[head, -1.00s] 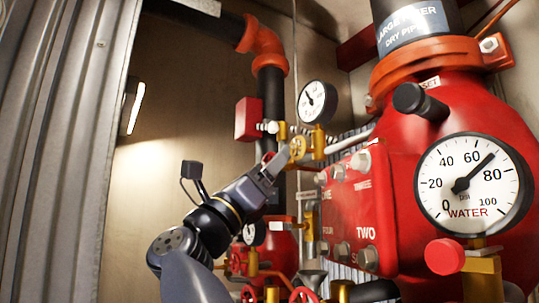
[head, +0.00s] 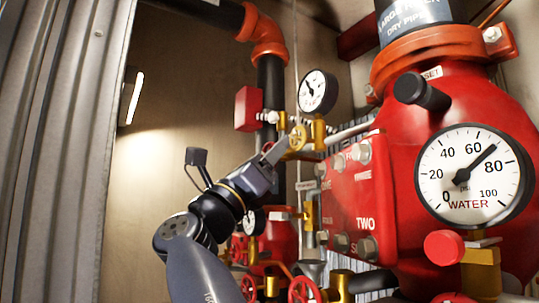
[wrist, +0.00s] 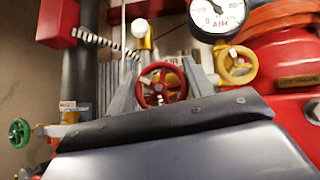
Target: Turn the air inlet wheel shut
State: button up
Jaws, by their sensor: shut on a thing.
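The air inlet wheel (wrist: 160,86) is a small red handwheel in the middle of the wrist view, with a partly hidden tag reading "AIR" behind it. My gripper (wrist: 160,78) has one grey finger on each side of the wheel and is shut on it. In the head view my gripper (head: 274,153) reaches up and right to the pipework, just below and left of a yellow wheel (head: 298,137). There the red wheel is mostly hidden by the fingers.
The yellow wheel stands close right of my fingers in the wrist view. A green wheel (wrist: 19,132) is at the lower left. The air gauge (head: 318,92) is above my gripper. The big red valve body (head: 460,95) with the water gauge (head: 474,175) fills the right.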

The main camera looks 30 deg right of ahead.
jog(key=shift+m+g, duration=1)
jog(key=m+g+p, duration=0.1)
jog(key=m+g, duration=0.3)
jog(key=m, duration=0.1)
jog(key=shift+r+g+h, duration=0.1)
jog(key=shift+g+h, duration=0.2)
jog(key=m+g+y+p, duration=0.1)
jog(key=m+g, duration=0.2)
jog(key=m, duration=0.1)
jog(key=m+g+y+p, duration=0.1)
jog(key=m+g, duration=0.3)
jog(key=shift+g+p, duration=0.3)
jog(key=m+g+y, duration=0.1)
jog(key=m, duration=0.1)
jog(key=m+g+y+p, duration=0.1)
jog(key=m+g+y, duration=0.1)
jog(key=m, duration=0.1)
jog(key=shift+s+y, duration=0.15)
jog(key=shift+y, duration=0.15)
jog(key=shift+f+m+g+y, duration=0.2)
jog(key=shift+m+g+y, duration=0.55)
jog(key=shift+m, duration=0.85)
jog(key=shift+m+y, duration=0.75)
jog(key=shift+m, duration=0.05)
jog(key=o, duration=1)
jog(key=shift+s, duration=0.1)
